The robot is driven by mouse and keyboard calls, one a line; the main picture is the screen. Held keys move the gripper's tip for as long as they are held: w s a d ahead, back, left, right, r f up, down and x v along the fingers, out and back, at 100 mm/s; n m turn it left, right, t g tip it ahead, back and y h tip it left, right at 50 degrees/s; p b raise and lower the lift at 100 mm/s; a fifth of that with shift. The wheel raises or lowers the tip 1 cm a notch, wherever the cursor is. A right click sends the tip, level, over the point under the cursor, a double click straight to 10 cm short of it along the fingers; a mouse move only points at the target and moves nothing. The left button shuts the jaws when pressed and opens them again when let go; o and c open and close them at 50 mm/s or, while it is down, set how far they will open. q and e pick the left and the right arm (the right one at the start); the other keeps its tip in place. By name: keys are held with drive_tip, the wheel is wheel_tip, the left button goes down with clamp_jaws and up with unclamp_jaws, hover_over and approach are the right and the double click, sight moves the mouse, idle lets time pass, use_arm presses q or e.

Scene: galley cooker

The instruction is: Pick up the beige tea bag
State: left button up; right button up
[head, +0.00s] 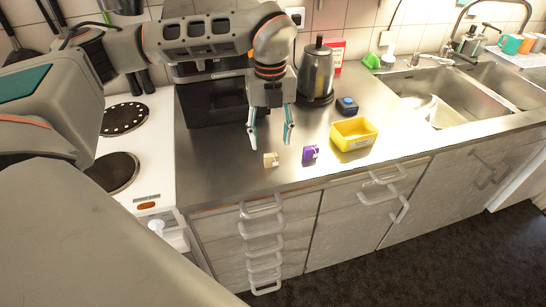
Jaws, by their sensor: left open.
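The beige tea bag (270,160) stands on the steel counter near its front edge. A purple tea bag (310,153) stands to its right, apart from it. My left gripper (270,142) is open and points down, its two teal-edged fingers spread above and slightly behind the beige tea bag. Nothing shows between the fingers. I cannot tell the exact height of the fingertips over the counter. My right gripper is not in view.
A yellow bin (354,134) and a dark box with a blue top (347,106) stand to the right. A kettle (316,72) and a black coffee machine (212,95) stand behind. The cooker (140,165) is at left, the sink (440,90) at right.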

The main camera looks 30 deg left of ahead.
sight(271, 155)
use_arm(q)
drive_tip(key=f, duration=0.7)
drive_tip(key=shift+w+a+f+p, duration=0.1)
drive_tip(key=shift+w+p, duration=0.15)
drive_tip(key=shift+p, duration=0.15)
drive_tip(key=c, duration=0.9)
